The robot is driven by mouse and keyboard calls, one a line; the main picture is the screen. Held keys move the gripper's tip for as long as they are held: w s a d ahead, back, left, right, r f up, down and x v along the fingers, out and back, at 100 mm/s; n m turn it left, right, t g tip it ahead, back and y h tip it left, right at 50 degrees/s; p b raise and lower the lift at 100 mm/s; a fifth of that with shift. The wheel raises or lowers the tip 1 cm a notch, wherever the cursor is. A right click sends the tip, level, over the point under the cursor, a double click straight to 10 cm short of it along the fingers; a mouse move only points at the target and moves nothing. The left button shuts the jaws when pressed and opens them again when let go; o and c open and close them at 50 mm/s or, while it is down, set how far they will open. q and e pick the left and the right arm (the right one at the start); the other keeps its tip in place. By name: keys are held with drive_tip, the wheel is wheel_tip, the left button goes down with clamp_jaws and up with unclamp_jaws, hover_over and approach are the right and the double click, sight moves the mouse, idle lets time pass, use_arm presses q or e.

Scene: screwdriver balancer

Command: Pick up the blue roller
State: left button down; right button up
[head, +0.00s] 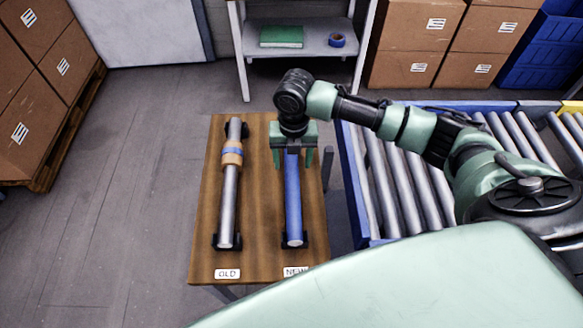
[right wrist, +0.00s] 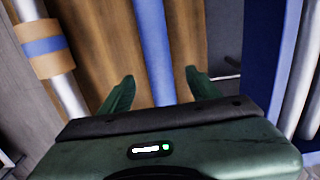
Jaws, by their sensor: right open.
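The blue roller (head: 293,205) lies lengthwise on the right side of a wooden table (head: 258,258), its near end on a black support by the NEW label (head: 296,271). My right gripper (head: 294,163) is open over the far part of the roller, its fingers on either side, and hides the roller's far end. In the right wrist view the blue roller (right wrist: 155,50) runs between the two open green fingers (right wrist: 157,88). I cannot tell whether the fingers touch it. My left gripper is not in view.
A grey roller (head: 229,205) with a tan and blue band lies at the table's left, by the OLD label (head: 227,273). A roller conveyor with a blue frame (head: 357,190) stands close right of the table. A shelf (head: 300,42) stands behind.

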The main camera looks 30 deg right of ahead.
sight(292, 169)
wheel_tip(292, 169, down, 5)
drive_tip(key=shift+w+f+p, duration=0.15)
drive_tip(key=shift+p, duration=0.4)
clamp_jaws()
